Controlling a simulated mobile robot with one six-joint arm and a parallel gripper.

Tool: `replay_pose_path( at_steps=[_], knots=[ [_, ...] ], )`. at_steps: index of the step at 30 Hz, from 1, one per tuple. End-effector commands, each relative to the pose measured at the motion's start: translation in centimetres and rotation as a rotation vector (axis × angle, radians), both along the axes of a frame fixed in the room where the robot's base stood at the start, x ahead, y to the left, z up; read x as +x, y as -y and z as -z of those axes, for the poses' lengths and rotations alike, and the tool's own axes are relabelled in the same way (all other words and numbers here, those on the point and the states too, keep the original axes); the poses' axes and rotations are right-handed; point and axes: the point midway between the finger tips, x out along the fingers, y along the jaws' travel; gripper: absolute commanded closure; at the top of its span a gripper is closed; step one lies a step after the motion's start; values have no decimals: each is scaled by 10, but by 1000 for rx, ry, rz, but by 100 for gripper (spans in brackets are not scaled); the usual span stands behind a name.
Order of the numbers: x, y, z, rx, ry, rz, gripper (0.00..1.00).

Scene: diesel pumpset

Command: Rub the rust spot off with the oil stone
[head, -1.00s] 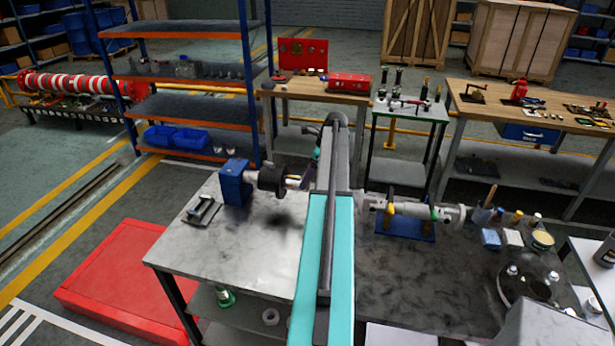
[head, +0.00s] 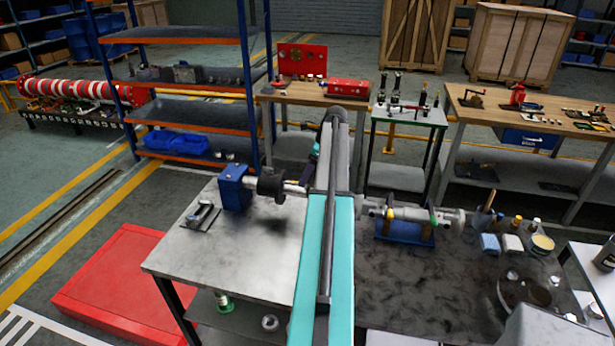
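I cannot make out the rust spot or the oil stone.
A small dark fixture (head: 203,215) sits on the table's left. Blue and white blocks (head: 490,243), bottles and a tin (head: 542,243) stand at the right. A red platform (head: 125,270) lies on the floor at left. The table front left of my arm is clear.

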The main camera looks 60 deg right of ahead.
Motion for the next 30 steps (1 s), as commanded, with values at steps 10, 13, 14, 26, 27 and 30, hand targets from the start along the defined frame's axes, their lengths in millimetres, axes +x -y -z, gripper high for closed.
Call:
replay_pose_path(
  at_steps=[10,13,14,26,27,30],
  knots=[
    [0,0,-24,0,1,0,40],
    [0,0,-29,0,1,0,40],
    [0,0,-30,0,1,0,40],
    [0,0,-32,0,0,0,40],
    [0,0,-32,0,0,0,40],
    [0,0,-32,0,0,0,40]
  ],
)
